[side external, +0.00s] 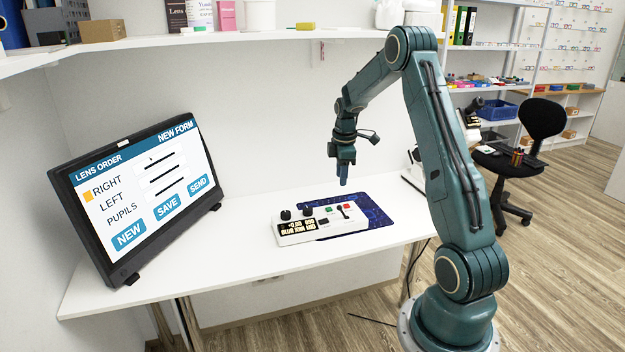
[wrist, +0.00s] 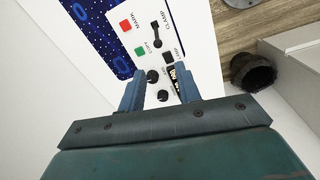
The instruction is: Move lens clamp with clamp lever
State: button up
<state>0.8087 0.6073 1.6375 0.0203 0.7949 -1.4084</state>
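The clamp lever (wrist: 157,32) is a small black lever on a white control box (side external: 296,237), beside the printed word CLAMP in the wrist view. In the side view the lever (side external: 342,212) is small, near the box's right end. My gripper (side external: 343,183) hangs pointing down above and behind the box, clear of it. In the wrist view my gripper (wrist: 160,82) has its two fingers apart with nothing between them; the box shows beyond them, the lever past the fingertips. I cannot make out a separate lens clamp.
The box also bears black knobs (wrist: 153,76), a red button (wrist: 126,26) and a green button (wrist: 140,51). A blue patterned mat (side external: 375,215) lies beside it on the white table (side external: 235,255). A monitor (side external: 140,190) stands at left; a shelf (side external: 200,38) runs above.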

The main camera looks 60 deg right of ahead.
aim_at(341, 207)
jog(key=shift+s+d+f, duration=0.2)
jog(key=shift+d+f, duration=0.25)
jog(key=shift+f, duration=0.1)
jog(key=f, duration=0.9)
jog(key=d+f, duration=0.1)
jog(key=f, duration=0.3)
jog(key=shift+w+f, duration=0.2)
jog(key=shift+w, duration=0.2)
grip_shut()
